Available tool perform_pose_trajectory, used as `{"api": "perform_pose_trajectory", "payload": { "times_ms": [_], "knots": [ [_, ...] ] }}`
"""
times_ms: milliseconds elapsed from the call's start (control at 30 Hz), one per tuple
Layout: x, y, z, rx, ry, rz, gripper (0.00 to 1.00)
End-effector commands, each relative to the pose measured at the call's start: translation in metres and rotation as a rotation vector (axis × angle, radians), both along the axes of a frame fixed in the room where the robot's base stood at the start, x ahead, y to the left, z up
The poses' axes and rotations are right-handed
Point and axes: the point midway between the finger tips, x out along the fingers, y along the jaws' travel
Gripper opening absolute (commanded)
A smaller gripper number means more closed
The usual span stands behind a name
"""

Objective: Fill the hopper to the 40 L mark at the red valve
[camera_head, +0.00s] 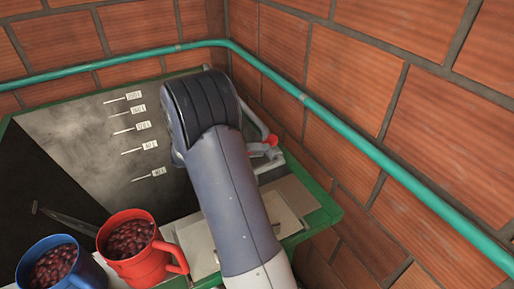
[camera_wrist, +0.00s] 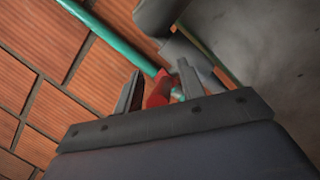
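The hopper (camera_head: 85,120) is a wide grey bin with a green rim, left of my arm in the head view. Its inner wall carries white level marks, the lowest labelled 40 L (camera_head: 158,173). The left and lower inside is dark, and I cannot make out a water line. The red valve (camera_head: 271,141) shows just right of my wrist, near the right-hand wall. In the wrist view the red valve (camera_wrist: 158,90) lies between the two fingers of my gripper (camera_wrist: 160,82). The fingers are apart, and I cannot see a clear grip on the valve.
A red mug (camera_head: 146,262) and a blue mug (camera_head: 90,270), both full of dark red cherries, stand at the lower left. A teal pipe (camera_head: 350,138) runs along the brick walls (camera_head: 430,150). A thin dark rod (camera_head: 65,218) shows inside the hopper.

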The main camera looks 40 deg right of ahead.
Motion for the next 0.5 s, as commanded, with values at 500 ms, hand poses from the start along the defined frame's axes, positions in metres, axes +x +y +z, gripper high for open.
{"api": "perform_pose_trajectory", "payload": {
  "times_ms": [500],
  "knots": [
    [0.0000, 0.0000, -0.0004, 0.000, 0.000, 0.000, 0.14]
  ]
}}
